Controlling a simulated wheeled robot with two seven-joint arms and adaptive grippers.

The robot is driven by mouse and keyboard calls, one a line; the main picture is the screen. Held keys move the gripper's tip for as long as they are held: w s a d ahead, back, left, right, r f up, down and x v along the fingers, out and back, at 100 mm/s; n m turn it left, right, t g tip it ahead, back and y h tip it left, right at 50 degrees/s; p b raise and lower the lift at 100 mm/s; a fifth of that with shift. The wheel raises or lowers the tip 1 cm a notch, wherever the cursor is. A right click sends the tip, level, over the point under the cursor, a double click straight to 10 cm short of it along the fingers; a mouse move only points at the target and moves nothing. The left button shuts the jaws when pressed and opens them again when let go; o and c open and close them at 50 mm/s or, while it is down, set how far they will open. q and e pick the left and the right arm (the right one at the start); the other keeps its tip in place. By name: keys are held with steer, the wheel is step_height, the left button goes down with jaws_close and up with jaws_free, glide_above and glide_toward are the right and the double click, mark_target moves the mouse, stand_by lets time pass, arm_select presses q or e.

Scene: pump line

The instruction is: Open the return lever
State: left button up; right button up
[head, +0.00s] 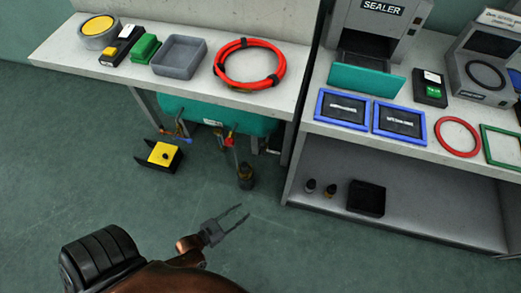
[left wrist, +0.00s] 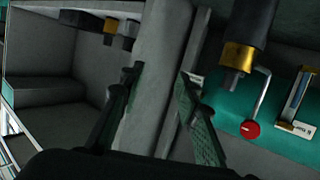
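In the left wrist view, a metal lever with a red knob (left wrist: 250,130) stands against the teal tank, beside a black-and-gold fitting (left wrist: 238,58). I cannot read a label that marks it as the return lever. My left gripper (head: 245,213) is open and empty over the floor, in front of and apart from these. Its fingers (left wrist: 158,78) also show in the left wrist view, left of the lever. My right gripper is not in view.
A yellow-topped black box (head: 163,153) stands on the floor left of the fitting. The left bench (head: 200,28) overhangs the tank. The right bench's lower shelf (head: 420,205) holds small bottles and a black bin (head: 366,198). The floor around my left gripper is clear.

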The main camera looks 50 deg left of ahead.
mark_target(263, 148)
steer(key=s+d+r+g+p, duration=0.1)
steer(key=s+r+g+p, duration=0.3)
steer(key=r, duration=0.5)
arm_select(q)
steer(key=w+a+r+n+y+b, duration=0.1)
steer(key=w+a+r+y, duration=0.1)
steer(key=w, duration=0.6)
steer(key=w+a+r+n+t+y+b, duration=0.1)
steer(key=w+a+r+n+y, duration=0.1)
steer(key=w+a+r, duration=0.3)
steer(key=w+a+r+n+t+y+b, duration=0.1)
steer(key=w+a+r+y, duration=0.2)
steer(key=w, duration=0.8)
steer(key=shift+w+a+r, duration=0.1)
steer(key=shift+w+a, duration=0.1)
steer(key=shift+a, duration=0.5)
steer(key=shift+w+a+r, duration=0.1)
steer(key=shift+w+a, duration=0.1)
steer(key=shift+a, duration=0.45)
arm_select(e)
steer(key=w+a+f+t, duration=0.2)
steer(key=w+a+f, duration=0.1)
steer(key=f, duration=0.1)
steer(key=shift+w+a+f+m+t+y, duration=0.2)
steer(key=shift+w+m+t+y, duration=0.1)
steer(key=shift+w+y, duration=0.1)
arm_select(q)
steer(key=shift+c, duration=0.2)
jaws_close()
